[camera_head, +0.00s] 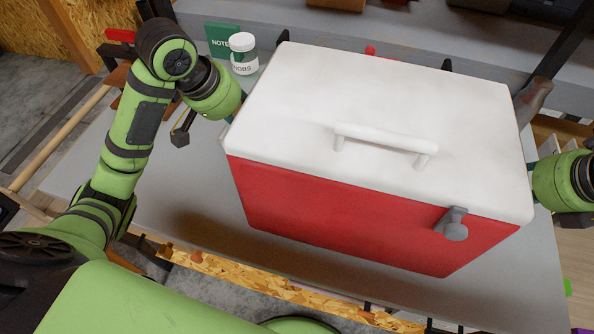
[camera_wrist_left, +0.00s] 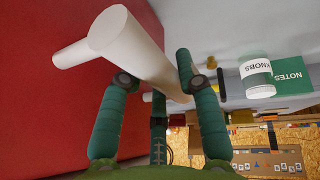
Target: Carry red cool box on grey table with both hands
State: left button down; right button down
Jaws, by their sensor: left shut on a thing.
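The red cool box (camera_head: 330,215) with its white lid, top handle and grey front latch fills the middle and right of the head view. It is over the grey table (camera_head: 175,185), with a dark shadow beside its lower left edge. I cannot tell whether its base touches the table. In the left wrist view, my left gripper (camera_wrist_left: 155,72) is shut on the white side handle (camera_wrist_left: 125,35), with one finger on each side. In the head view the box's left edge hides those fingers. My right arm reaches the box's right side, where its fingers are hidden.
A jar labelled KNOBS (camera_head: 243,58) and a green NOTES box (camera_head: 221,40) stand behind the cool box's back left corner, close to my left wrist. A grey shelf or bench edge runs along the back. The table's front left area is clear.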

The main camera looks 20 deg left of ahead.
pick_arm(q)
jog(key=shift+w+d+f+b, duration=0.1)
jog(key=shift+f+b, duration=0.25)
jog(key=shift+f, duration=0.05)
pick_arm(e)
jog(key=shift+w+a+f, duration=0.1)
jog(key=shift+a+f, duration=0.05)
jog(key=shift+f, duration=0.2)
pick_arm(q)
jog(key=c, duration=0.9)
grip_release()
pick_arm(e)
jog(key=c, duration=0.9)
grip_release()
pick_arm(q)
jog(key=shift+s+r, duration=0.1)
jog(key=shift+s, duration=0.15)
pick_arm(e)
jog(key=shift+s, duration=0.25)
pick_arm(q)
jog(key=shift+r, duration=0.2)
pick_arm(e)
jog(key=shift+w, duration=0.1)
jog(key=shift+r, duration=0.15)
pick_arm(q)
jog(key=v, duration=1.1)
jog(key=shift+s+r, duration=0.2)
pick_arm(e)
jog(key=v, duration=1.2)
